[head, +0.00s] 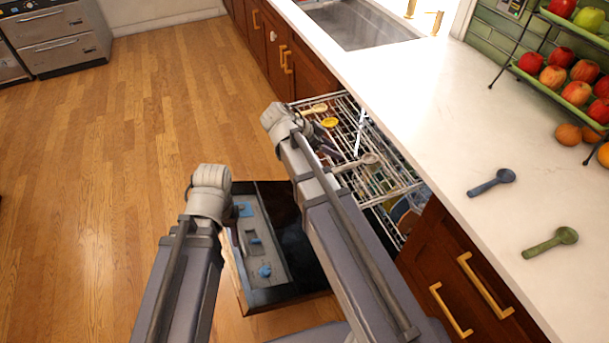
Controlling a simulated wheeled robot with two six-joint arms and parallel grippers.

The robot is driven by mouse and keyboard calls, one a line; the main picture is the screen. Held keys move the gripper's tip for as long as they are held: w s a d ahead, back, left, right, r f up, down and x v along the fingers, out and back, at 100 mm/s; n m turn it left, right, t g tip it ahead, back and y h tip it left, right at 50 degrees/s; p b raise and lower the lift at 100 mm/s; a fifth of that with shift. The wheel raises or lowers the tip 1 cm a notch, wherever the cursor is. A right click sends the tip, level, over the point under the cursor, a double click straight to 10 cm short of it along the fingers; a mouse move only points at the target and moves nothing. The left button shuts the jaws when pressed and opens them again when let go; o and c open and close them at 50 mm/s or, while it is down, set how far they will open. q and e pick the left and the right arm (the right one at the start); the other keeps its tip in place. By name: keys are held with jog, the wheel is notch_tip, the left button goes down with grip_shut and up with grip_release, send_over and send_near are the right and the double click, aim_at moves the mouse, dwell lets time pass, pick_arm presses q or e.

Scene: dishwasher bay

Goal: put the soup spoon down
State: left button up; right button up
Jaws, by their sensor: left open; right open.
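Several spoons show, and I cannot tell which is the soup spoon. A grey-beige spoon (368,160) lies across the upper dishwasher rack (398,188). A yellow spoon (329,122) and a cream spoon (318,108) lie farther back on that rack. A blue spoon (491,182) and a green spoon (552,242) lie apart on the white counter. My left arm rises at lower left and my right arm reaches up beside the rack. The fingers of both grippers are out of sight, and no spoon shows held.
The dishwasher door (300,298) is open, low between my arms. The white counter (440,120) is clear between the sink (358,25) and the blue spoon. A tiered fruit stand (555,82) stands at upper right, with oranges (568,135) beside it.

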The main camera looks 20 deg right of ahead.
jog(key=s+a+f+n+y, duration=0.3)
jog(key=s+a+n, duration=0.5)
jog(key=a+n, duration=0.2)
jog(key=s+a+f+n+y, duration=0.3)
jog(key=s+a+n, duration=0.4)
jog(key=a+n, duration=0.3)
jog(key=shift+s+a+n+g+y, duration=0.4)
jog(key=shift+a+y, duration=0.4)
jog(key=shift+a, duration=0.25)
